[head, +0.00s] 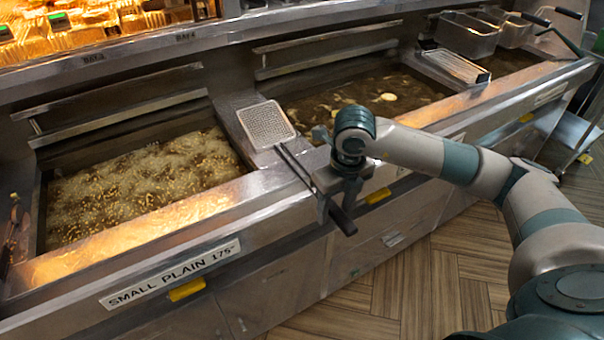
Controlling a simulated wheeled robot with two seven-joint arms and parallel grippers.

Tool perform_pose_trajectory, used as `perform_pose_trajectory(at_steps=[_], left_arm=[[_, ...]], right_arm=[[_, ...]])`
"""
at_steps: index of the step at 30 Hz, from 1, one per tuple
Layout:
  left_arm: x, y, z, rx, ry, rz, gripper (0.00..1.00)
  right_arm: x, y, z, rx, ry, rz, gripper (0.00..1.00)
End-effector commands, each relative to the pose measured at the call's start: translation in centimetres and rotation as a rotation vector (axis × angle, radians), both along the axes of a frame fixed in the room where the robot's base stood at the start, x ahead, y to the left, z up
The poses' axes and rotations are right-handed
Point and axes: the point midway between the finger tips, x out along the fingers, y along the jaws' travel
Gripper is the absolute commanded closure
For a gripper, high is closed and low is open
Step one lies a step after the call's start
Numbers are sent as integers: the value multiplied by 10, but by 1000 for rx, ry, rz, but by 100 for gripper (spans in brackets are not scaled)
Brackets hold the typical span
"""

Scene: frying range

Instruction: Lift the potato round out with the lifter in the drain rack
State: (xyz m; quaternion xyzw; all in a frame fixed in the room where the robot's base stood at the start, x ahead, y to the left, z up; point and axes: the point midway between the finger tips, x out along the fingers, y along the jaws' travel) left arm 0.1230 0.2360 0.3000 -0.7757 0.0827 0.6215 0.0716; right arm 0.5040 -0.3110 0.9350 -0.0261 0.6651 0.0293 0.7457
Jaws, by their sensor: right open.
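The lifter (266,124) is a square mesh head on a long dark handle. Its head lies on the steel divider between the left and middle vats, and its handle slants over the front edge. My right gripper (338,190) is open at the handle, with the handle's black end showing below it. The jaws partly hide the handle, and I cannot tell whether they touch it. A pale potato round (388,97) floats in the dark oil of the middle vat (395,50). Smaller pale pieces float left of it, partly hidden by my right arm. My left gripper is out of view.
The left vat (140,185) bubbles with many small pieces; a label below reads "SMALL PLAIN 175°". A slatted rack (455,65) lies between the middle and right vats. Metal baskets (468,35) stand at the back right. A cart (580,135) stands at the right on the wooden floor.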

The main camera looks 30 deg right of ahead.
Motion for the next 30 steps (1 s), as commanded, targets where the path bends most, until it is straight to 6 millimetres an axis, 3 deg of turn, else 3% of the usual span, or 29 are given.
perform_pose_trajectory(at_steps=[4, 13, 14, 18, 20, 30], left_arm=[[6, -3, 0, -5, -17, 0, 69], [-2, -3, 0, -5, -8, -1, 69], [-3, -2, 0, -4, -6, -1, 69], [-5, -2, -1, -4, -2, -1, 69], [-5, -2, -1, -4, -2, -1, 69], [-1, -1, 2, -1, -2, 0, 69]], right_arm=[[0, 0, -2, 0, 0, 0, 53], [0, 0, -2, 0, 0, 0, 53], [0, 0, -2, 0, 0, 0, 55], [0, 0, -2, 0, 0, 0, 89], [0, 0, -2, 0, 0, 0, 100], [1, 0, 5, 0, -3, 0, 100]])
